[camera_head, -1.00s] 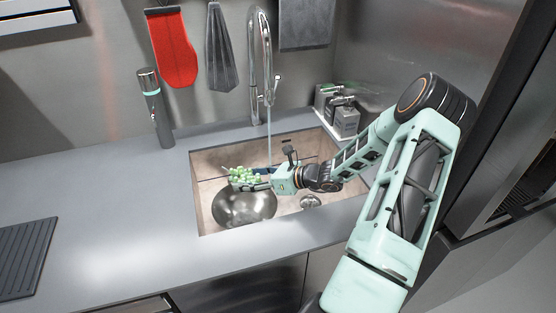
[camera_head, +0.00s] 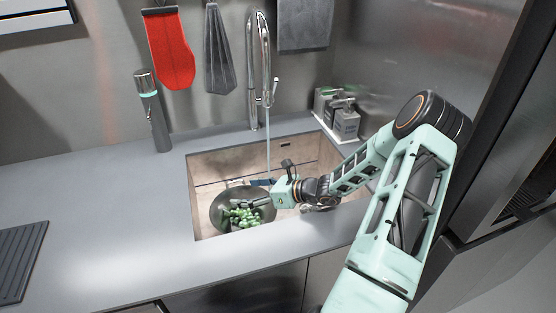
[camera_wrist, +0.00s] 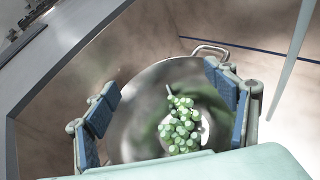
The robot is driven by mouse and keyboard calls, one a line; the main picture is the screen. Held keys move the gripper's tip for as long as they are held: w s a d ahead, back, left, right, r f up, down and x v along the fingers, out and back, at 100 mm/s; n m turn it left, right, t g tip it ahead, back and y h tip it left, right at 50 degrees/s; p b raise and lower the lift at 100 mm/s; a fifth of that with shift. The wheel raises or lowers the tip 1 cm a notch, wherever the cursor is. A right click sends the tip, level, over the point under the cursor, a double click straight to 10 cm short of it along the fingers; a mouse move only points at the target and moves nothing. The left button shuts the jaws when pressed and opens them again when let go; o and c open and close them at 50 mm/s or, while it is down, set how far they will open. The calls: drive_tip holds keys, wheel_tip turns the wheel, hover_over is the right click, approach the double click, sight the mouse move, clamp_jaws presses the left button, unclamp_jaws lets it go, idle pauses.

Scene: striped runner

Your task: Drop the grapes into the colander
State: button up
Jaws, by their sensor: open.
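The green grapes (camera_head: 242,217) lie inside the metal colander (camera_head: 220,208), which sits in the sink; they also show in the wrist view (camera_wrist: 181,126) against the colander's inner wall (camera_wrist: 135,105). In the wrist view my gripper (camera_wrist: 168,100) has its blue-padded fingers spread wide apart, with the grapes below and between them, touching neither finger. In the head view my gripper (camera_head: 252,193) is over the colander's rim, partly covering it.
The sink (camera_head: 210,166) has a pale basin. A tall faucet (camera_head: 256,75) pours a stream of water behind my gripper. Dispensers (camera_head: 342,113) stand at the back right, a dark bottle (camera_head: 154,112) at the back left.

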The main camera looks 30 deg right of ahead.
drive_tip(key=v, duration=1.2)
drive_tip(key=shift+r, duration=0.15)
